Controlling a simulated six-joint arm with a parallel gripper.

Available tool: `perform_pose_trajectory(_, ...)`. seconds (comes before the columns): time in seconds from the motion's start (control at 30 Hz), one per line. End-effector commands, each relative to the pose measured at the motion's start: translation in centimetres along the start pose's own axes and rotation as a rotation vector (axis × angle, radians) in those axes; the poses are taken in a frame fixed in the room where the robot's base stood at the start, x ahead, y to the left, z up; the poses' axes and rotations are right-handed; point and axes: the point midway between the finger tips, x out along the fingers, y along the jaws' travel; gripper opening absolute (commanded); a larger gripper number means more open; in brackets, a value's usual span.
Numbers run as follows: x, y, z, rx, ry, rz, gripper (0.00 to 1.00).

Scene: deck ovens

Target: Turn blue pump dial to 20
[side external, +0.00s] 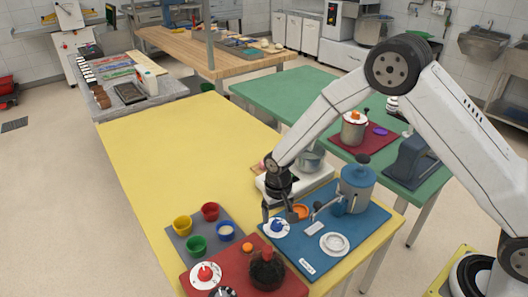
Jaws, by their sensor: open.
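The blue dial (276,228), a blue knob on a round white plate, sits at the left side of the blue mat (299,246). Its scale marks are too small to read, so its setting cannot be told. My gripper (281,216) points down just above and behind the dial, its fingers apart and nothing seen between them. Whether a finger touches the knob cannot be told. A blue lidded pot (355,187), seemingly the pump vessel, stands on the same mat to the right of my gripper.
An orange ring (302,212), a white label block (315,229) and a white round dish (334,244) lie near the dial. A red mat (222,269) with a red dial (205,274) and a dark pot (267,270) lies in front. Small coloured cups stand left. The yellow table (180,150) is clear behind.

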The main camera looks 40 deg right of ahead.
Motion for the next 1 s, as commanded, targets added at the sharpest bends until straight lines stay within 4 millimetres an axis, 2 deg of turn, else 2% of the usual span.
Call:
perform_pose_trajectory(0.1, 1.4, 0.0, 0.0, 0.000, -0.001, 0.001, 0.84)
perform_pose_trajectory(0.3, 2.9, 0.0, 0.0, 0.000, 0.000, 0.000, 0.84)
perform_pose_trajectory(0.73, 3.4, 0.0, 0.0, 0.000, 0.001, 0.000, 0.84)
perform_pose_trajectory(1.0, 3.4, 0.0, 0.0, 0.000, 0.001, 0.000, 0.00)
